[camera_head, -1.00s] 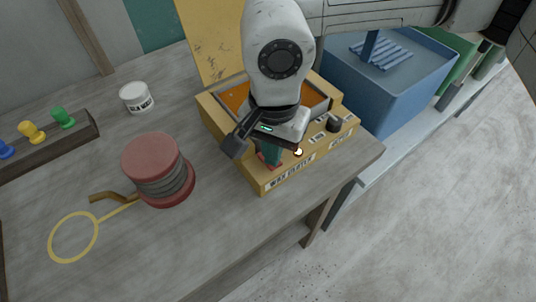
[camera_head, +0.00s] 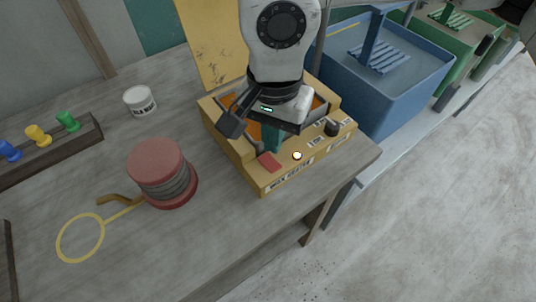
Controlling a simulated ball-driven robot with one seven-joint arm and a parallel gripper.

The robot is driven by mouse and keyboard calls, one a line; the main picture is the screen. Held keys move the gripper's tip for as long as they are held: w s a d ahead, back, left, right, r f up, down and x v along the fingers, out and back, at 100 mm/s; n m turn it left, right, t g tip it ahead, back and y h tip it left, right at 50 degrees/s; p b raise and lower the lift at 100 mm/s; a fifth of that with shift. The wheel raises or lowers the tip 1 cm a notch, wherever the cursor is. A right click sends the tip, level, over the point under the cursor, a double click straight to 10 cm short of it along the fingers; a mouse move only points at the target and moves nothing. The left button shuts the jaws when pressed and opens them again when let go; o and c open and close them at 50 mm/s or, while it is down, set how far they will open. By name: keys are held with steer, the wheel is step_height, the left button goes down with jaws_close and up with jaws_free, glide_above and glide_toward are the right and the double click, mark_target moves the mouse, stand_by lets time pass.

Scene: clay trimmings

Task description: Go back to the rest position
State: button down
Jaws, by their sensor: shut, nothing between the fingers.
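My gripper (camera_head: 271,141) points down over the front part of the yellow box (camera_head: 285,180), whose label appears to read "WAX HEATER". Its teal fingertips are close together, with nothing seen between them. They are just behind a small red piece (camera_head: 269,161) on the box top. I cannot tell whether they touch the box. The arm and gripper body hide much of the box's orange inside.
A red spool-like stack (camera_head: 160,172) and a yellow ring tool (camera_head: 80,237) lie left on the table. A white jar (camera_head: 140,101) and a peg rack (camera_head: 45,148) stand behind. A blue bin (camera_head: 390,105) and a green bin (camera_head: 470,55) are at right.

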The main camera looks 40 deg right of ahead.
steer(key=shift+r, duration=0.8)
